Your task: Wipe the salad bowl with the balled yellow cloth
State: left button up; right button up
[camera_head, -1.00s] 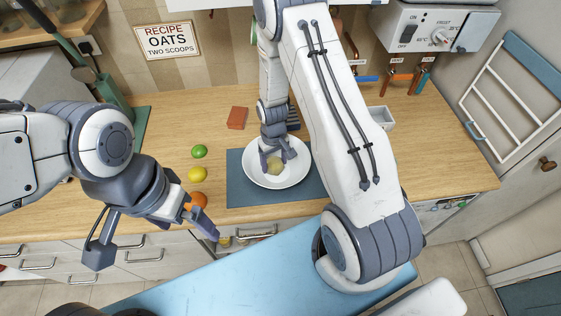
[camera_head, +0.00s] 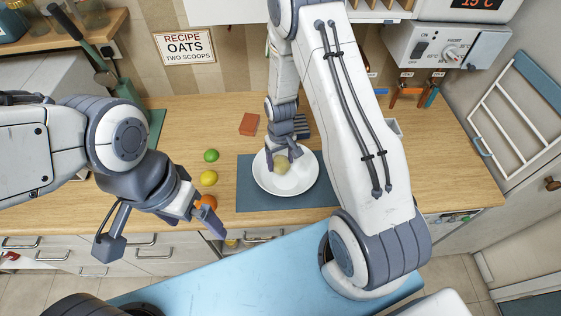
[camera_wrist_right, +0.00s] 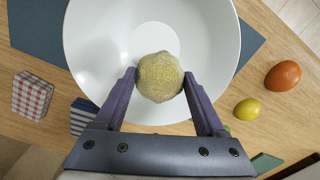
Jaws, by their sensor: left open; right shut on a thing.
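The white salad bowl (camera_head: 305,180) stands on a dark blue mat (camera_head: 262,204) on the wooden counter. The balled yellow cloth (camera_head: 281,164) is a rough, pale yellow ball over the inside of the bowl. My right gripper (camera_head: 283,160) is shut on the cloth and reaches down into the bowl. In the right wrist view the cloth (camera_wrist_right: 159,77) sits between the two fingertips, with the bowl's white inside (camera_wrist_right: 207,45) behind it. Whether the cloth touches the bowl is hard to tell. My left gripper (camera_head: 208,217) is open and empty, left of the bowl near the counter's front edge.
A green lime (camera_head: 211,155), a yellow lemon (camera_head: 208,178) and an orange (camera_head: 207,202) lie left of the mat. The counter is clear at right.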

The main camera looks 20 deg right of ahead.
jog(key=shift+r, duration=0.6)
jog(key=shift+r+p, duration=1.35)
jog(key=shift+r, duration=0.2)
jog(key=shift+f, duration=0.1)
